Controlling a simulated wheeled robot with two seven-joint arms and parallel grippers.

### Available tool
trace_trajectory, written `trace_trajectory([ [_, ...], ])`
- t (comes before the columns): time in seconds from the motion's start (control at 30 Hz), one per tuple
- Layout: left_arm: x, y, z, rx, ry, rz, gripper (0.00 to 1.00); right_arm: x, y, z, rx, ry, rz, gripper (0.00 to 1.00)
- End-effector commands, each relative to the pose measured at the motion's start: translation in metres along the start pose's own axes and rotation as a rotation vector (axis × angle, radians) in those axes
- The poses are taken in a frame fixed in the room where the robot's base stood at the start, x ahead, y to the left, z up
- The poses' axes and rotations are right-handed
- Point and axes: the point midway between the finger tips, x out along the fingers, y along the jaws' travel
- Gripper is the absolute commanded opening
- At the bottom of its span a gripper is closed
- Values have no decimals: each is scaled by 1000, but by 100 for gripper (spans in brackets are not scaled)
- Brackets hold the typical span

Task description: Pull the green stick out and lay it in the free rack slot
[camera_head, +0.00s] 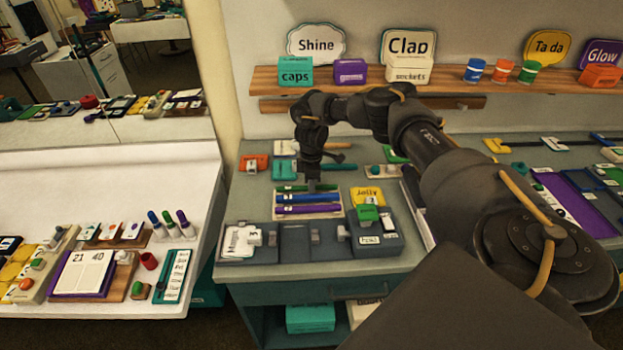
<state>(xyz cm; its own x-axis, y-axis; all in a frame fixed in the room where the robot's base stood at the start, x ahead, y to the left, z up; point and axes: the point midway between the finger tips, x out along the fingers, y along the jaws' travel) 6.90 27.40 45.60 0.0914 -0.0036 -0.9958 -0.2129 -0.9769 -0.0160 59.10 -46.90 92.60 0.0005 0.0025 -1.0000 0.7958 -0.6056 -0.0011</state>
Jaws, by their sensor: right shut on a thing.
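The rack (322,215) is a small pale tray on the grey-green counter. A blue stick (292,198) and a purple stick (292,210) lie across it, side by side. The green stick (289,188) lies level along the rack's far side, parallel to them. My right gripper (311,186) points down over it and is shut on its middle. The fingertips are small and dark here, and I cannot tell whether the green stick rests in a slot or is just above it. My left gripper is out of view.
A grey device with knobs (295,240) stands in front of the rack. A yellow block (367,196) and a green block (367,213) are to its right. A teal bar (338,168) lies behind. A shelf (430,83) with signs is on the wall.

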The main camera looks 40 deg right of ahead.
Motion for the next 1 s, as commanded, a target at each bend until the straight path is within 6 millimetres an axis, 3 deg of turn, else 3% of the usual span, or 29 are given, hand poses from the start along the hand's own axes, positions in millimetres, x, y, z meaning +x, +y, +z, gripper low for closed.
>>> trace_trajectory([
  [0.9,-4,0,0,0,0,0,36,1,0,0,0,0,0,0],
  [0.93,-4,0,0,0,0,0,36,1,0,0,0,0,0,15],
  [1.0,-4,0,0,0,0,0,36,1,0,0,0,0,0,25],
])
